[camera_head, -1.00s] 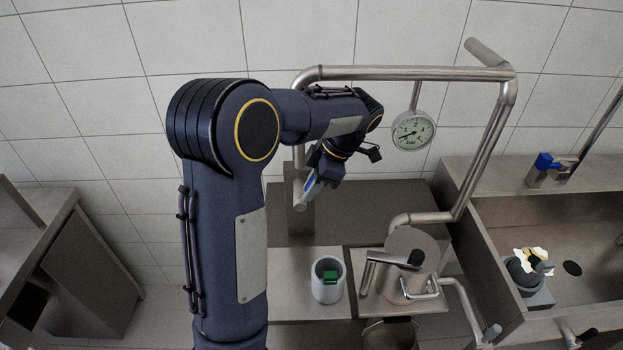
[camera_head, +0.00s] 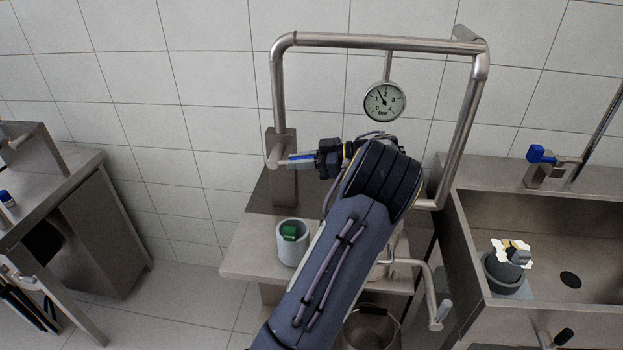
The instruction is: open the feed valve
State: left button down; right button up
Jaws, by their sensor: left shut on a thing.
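The feed valve (camera_head: 272,160) is a metal body on the pipe's left leg, low against the wall. Its blue-gripped lever (camera_head: 299,158) points right, roughly level. My left gripper (camera_head: 314,158) is shut on the lever's outer end. The round pressure gauge (camera_head: 385,101) hangs from the top pipe, and its needle points up and left, between 1 and 2 bar. My left arm comes up from the bottom and hides most of the separator behind it. My right gripper is not in view.
A grey cup (camera_head: 291,254) with a green block (camera_head: 289,232) stands on the left shelf. A bucket (camera_head: 371,330) is below. At right is a sink (camera_head: 470,243) with a blue-handled tap (camera_head: 541,155) and a dark pot (camera_head: 504,276). A cabinet (camera_head: 95,240) stands at left, with open floor between.

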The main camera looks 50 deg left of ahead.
pick_arm(q)
jog(key=shift+d+f+g+y+b, duration=0.1)
jog(key=shift+f+g+y+b, duration=0.85)
jog(key=shift+b, duration=0.95)
jog(key=shift+r, duration=0.1)
jog(key=c, duration=1.3)
grip_release()
jog(key=b+v, duration=0.1)
jog(key=v, duration=0.6)
jog(key=shift+w+d, duration=0.25)
jog(key=shift+d, duration=0.05)
jog(key=shift+r, duration=0.1)
